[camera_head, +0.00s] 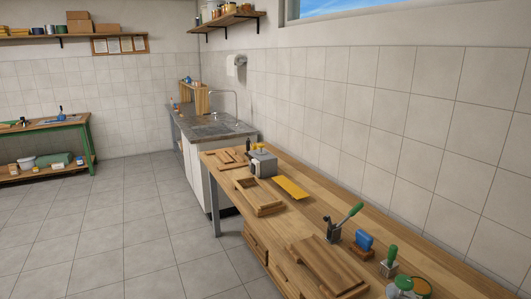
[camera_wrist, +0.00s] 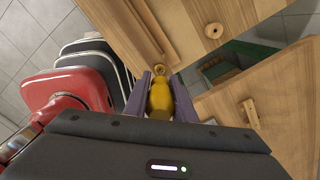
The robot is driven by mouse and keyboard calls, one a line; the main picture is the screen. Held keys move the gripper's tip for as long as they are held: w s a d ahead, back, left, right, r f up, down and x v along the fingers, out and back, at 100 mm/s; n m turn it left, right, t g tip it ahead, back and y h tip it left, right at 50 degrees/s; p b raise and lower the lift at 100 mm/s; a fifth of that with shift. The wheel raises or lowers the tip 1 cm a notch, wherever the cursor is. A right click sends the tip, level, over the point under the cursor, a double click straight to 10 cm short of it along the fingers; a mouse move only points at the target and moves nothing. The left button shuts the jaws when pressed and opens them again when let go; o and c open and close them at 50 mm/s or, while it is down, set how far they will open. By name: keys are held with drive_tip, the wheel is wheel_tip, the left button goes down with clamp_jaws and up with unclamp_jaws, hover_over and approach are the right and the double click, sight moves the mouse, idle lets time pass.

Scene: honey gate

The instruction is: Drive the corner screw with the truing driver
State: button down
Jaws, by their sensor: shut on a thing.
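In the wrist view my gripper (camera_wrist: 162,80) is shut on a yellow, rounded handle (camera_wrist: 160,97), which looks like the truing driver. Its purple fingers lie on both sides of the handle. A small round ring-like part (camera_wrist: 158,70) shows just past the handle's far end; I cannot tell whether it belongs to the tool or to the wood. A round, brass-coloured piece (camera_wrist: 213,30) sits on the wooden part (camera_wrist: 190,15) beyond. I cannot tell which piece is the corner screw. The tool's tip is hidden. My gripper does not show in the head view.
In the head view the wooden bench (camera_head: 228,183) holds a grey block (camera_head: 262,165), a yellow strip (camera_head: 291,187), a wooden frame (camera_head: 262,209), a green-handled clamp (camera_head: 335,232), a blue item (camera_head: 364,242) and a wooden board (camera_head: 325,265). The tiled floor (camera_head: 130,225) at left is clear.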

drive_tip(key=shift+r, duration=5.5)
